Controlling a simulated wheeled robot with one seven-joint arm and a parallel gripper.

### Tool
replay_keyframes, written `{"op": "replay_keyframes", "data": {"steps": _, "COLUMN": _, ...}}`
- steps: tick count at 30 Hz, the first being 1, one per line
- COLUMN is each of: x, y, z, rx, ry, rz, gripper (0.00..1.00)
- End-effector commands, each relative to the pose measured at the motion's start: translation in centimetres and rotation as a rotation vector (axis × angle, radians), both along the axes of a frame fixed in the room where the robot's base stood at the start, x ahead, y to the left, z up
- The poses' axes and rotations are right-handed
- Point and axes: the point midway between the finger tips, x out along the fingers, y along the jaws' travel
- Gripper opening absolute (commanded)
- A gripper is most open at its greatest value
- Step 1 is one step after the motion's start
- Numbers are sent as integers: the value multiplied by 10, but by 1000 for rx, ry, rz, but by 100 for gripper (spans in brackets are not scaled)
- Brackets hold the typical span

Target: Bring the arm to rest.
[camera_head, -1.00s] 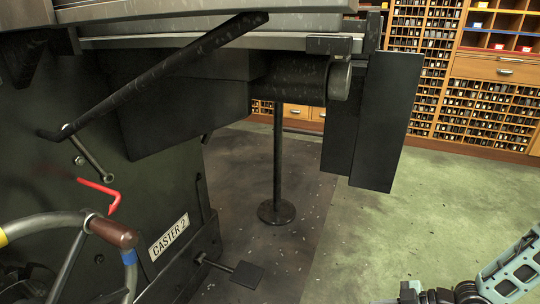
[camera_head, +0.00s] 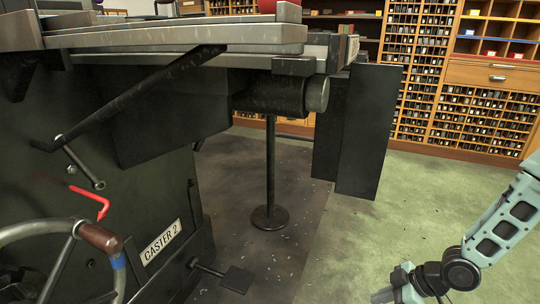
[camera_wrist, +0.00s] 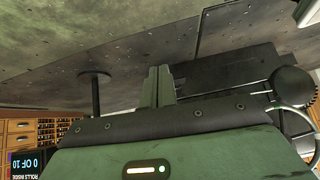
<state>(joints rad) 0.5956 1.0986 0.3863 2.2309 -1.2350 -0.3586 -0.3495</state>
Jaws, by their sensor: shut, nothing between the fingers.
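My gripper (camera_wrist: 158,86) shows in the wrist view as two fingers held together, with nothing between them. It points out over the grey floor (camera_wrist: 130,40), and the wrist view is upside down. In the head view my arm (camera_head: 500,235) comes in at the lower right, bends at a dark joint and runs on to the bottom edge. The fingers cannot be made out there. The arm is to the right of the caster machine (camera_head: 100,140), with green floor between them.
A black post on a round foot (camera_head: 272,217) stands under the machine's overhang. A black panel (camera_head: 368,130) hangs at its right end. A foot pedal (camera_head: 236,279) and a handwheel (camera_head: 70,228) are at lower left. Wooden type cabinets (camera_head: 480,110) line the back. Green floor (camera_head: 400,215) is open.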

Motion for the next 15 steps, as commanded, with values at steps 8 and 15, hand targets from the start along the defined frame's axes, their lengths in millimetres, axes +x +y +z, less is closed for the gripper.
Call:
{"op": "replay_keyframes", "data": {"steps": 8, "x": 7, "y": 25, "z": 92, "rx": -281, "ry": 103, "rz": -69, "gripper": 0}}
{"op": "replay_keyframes", "data": {"steps": 15, "x": -29, "y": 66, "z": 191, "rx": -469, "ry": 181, "rz": -210, "gripper": 0}}
